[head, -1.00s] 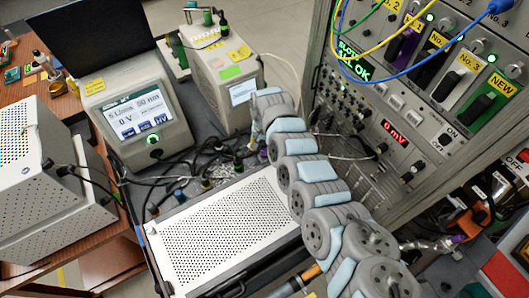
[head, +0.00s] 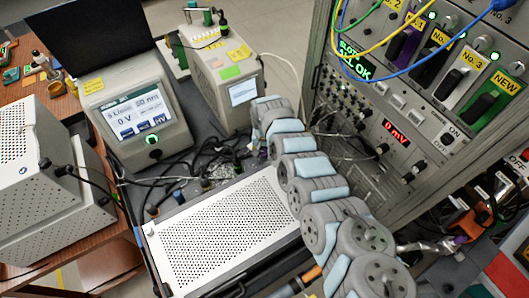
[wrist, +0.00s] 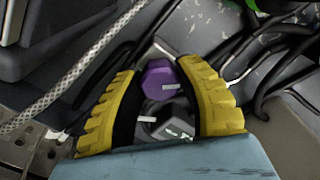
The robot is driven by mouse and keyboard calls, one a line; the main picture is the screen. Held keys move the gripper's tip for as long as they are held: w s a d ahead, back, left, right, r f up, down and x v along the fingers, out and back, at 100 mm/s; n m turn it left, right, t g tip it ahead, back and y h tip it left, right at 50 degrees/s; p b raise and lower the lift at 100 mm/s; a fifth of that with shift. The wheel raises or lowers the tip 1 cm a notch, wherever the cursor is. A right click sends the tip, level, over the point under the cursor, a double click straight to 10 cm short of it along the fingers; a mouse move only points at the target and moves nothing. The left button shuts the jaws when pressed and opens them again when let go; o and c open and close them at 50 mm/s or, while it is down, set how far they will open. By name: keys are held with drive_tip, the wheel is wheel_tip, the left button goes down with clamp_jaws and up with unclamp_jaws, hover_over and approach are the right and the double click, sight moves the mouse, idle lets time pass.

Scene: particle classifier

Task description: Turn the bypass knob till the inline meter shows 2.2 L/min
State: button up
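A braided hose (wrist: 70,75) runs past the left finger, and black cables (wrist: 270,55) lie to the right. In the head view a white perforated box (head: 215,235) is left of my arm. An instrument rack (head: 400,190) stands close on the right.

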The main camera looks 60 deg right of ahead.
drive_tip(key=shift+a, duration=0.1)
clamp_jaws()
drive_tip(key=shift+r+n+p, duration=0.2)
drive_tip(key=shift+n+p, duration=0.6)
drive_tip(key=shift+p, duration=0.3)
drive_tip(key=shift+f+n+p, duration=0.2)
drive_tip(key=shift+n+p, duration=0.45)
drive_tip(key=shift+n, duration=0.75)
drive_tip(key=o, duration=1.2)
unclamp_jaws()
